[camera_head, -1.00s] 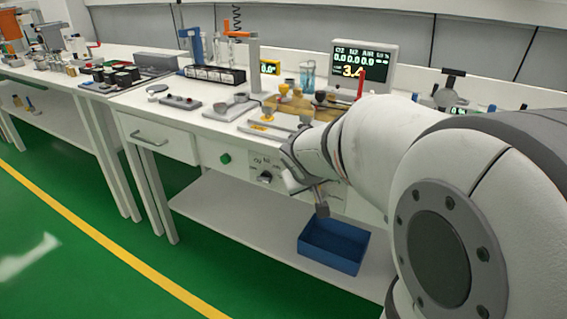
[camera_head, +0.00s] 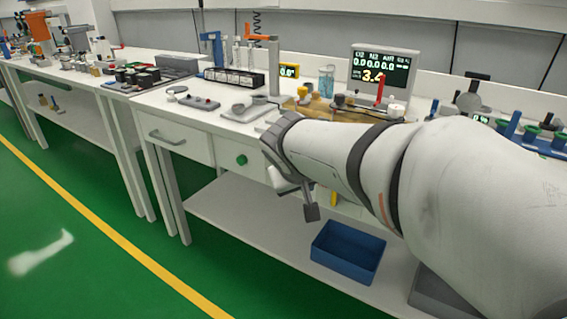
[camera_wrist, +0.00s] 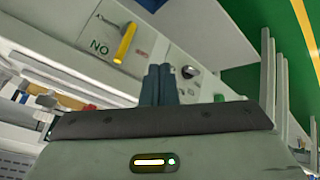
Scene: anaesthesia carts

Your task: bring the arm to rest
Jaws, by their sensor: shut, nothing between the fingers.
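My gripper (camera_head: 311,213) hangs in front of the cart's front panel, below the worktop (camera_head: 215,116) and above the lower shelf. My arm reaches in from the right and hides part of the front panel. In the wrist view the two dark fingers (camera_wrist: 160,84) are together, with nothing held between them. A yellow cylinder-like piece (camera_wrist: 125,42) on a pale panel lies beyond them. It appears apart from the fingers.
A blue bin (camera_head: 347,254) stands on the lower shelf (camera_head: 235,212), below and right of my gripper. A drawer (camera_head: 178,140) and a green knob (camera_head: 241,160) are to the left. A monitor (camera_head: 384,72) stands on the worktop. The green floor in front is clear.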

